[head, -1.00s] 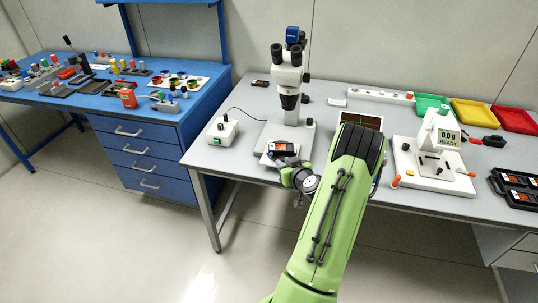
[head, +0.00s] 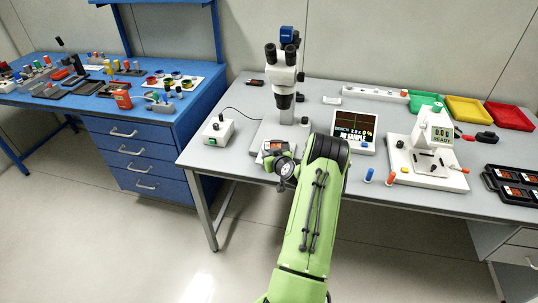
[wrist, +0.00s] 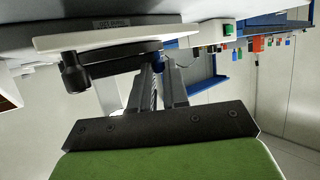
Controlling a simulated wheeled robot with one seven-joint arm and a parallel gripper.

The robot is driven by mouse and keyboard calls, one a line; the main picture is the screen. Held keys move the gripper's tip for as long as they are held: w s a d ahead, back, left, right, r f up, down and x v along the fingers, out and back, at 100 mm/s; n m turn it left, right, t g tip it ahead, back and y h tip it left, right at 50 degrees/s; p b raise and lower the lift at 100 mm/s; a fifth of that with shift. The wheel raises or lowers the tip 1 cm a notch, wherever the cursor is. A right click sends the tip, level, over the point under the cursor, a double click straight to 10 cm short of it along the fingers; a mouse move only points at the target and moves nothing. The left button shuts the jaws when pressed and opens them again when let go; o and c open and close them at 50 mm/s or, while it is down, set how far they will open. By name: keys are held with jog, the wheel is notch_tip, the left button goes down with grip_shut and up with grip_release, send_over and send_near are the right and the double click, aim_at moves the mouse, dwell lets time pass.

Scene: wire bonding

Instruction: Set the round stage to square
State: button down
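The round stage (wrist: 118,62) shows in the wrist view as a thin dark disc under a pale plate, with a dark knob (wrist: 74,75) hanging at its left side. In the head view a small dark and orange part (head: 275,146) lies at the stage's place on the microscope base, and my wrist hides much of the stage. My gripper (wrist: 160,72) is at the disc's right part in the wrist view, fingertips close to its edge. A narrow gap shows between the fingers. Contact and the stage's exact angle cannot be told.
The microscope (head: 285,75) stands just behind my wrist. A white control box (head: 218,131) is to the left. The bench's front edge runs below my arm.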

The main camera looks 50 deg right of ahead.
jog(key=shift+w, duration=0.1)
jog(key=shift+w+a+m+g+h, duration=0.15)
jog(key=shift+w+m+g+h, duration=0.3)
jog(key=shift+m+g+h, duration=0.25)
jog(key=shift+w+m+g+h+p, duration=0.3)
jog(key=shift+m+g+h+p, duration=0.15)
jog(key=shift+m+h, duration=0.2)
jog(key=c, duration=1.4)
grip_release()
jog(key=b+v, duration=0.2)
jog(key=v, duration=1.3)
jog(key=shift+s+a+r+b, duration=0.1)
jog(key=shift+s+b, duration=0.2)
